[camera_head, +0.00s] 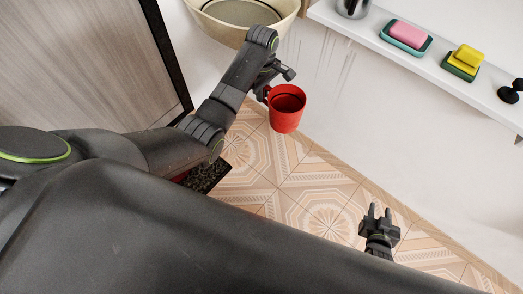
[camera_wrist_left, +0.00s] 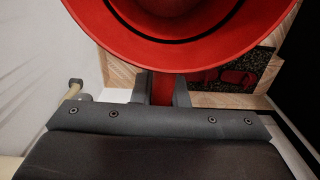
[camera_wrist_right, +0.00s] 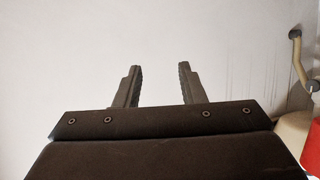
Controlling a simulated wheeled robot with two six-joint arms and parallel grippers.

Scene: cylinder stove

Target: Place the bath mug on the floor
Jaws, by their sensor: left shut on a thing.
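The red bath mug (camera_head: 286,112) is upright, held by my left gripper (camera_head: 268,94) near the wall in the head view. In the left wrist view my left gripper (camera_wrist_left: 162,90) is shut on a red part of the mug, its handle side, and the mug's rim and inside (camera_wrist_left: 180,35) fill the top. The tiled floor (camera_head: 285,175) lies below the mug; whether they touch I cannot tell. My right gripper (camera_head: 378,217) is open and empty to the lower right, and its two parted fingers show in the right wrist view (camera_wrist_right: 157,88).
A cream basin (camera_head: 240,32) stands at the top. A white shelf (camera_head: 430,62) on the right carries a pink sponge (camera_head: 409,33), a yellow sponge (camera_head: 467,58) and a dark object (camera_head: 511,91). A dark speckled mat (camera_head: 208,178) lies near my left arm. Tiles between the grippers are clear.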

